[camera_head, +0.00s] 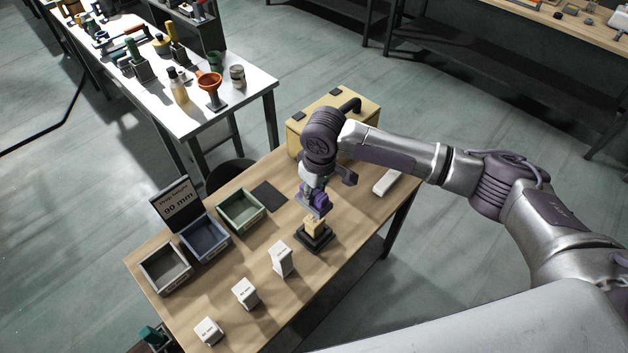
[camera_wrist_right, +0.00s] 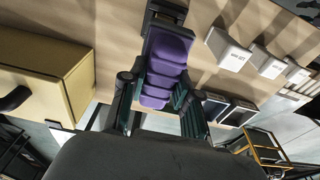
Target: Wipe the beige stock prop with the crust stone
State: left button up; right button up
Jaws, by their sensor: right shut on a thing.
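My right gripper (camera_head: 316,190) points down over the wooden table and is shut on the crust stone (camera_head: 319,201), which has a ribbed purple grip and a dark grey slab. In the right wrist view the purple grip of the stone (camera_wrist_right: 167,68) sits between the two fingers. The beige stock prop (camera_head: 315,225) stands on a black base (camera_head: 316,240) directly below the stone. The stone hides part of the prop's top, and I cannot tell whether they touch. My left gripper is not in view.
Three white blocks (camera_head: 281,260) stand in a row toward the front. Grey (camera_head: 148,272), blue (camera_head: 184,242) and green (camera_head: 222,215) bins line the left edge, with a "Prop height 90 mm" sign (camera_head: 177,204). A dark mat (camera_head: 269,196) and yellow box (camera_head: 300,130) are behind.

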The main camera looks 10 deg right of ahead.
aim_at(314, 204)
jog(key=shift+r+p, duration=0.1)
jog(key=shift+p, duration=0.3)
notch_tip(314, 204, down, 4)
jog(key=shift+f+b, duration=0.1)
jog(key=shift+b, duration=0.65)
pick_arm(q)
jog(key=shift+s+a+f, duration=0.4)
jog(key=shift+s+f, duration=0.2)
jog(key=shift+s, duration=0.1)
pick_arm(e)
jog(key=shift+f, duration=0.65)
jog(key=shift+r, duration=0.15)
pick_arm(q)
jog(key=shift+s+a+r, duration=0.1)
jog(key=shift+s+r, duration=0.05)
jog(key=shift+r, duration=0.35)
jog(key=shift+p, duration=0.3)
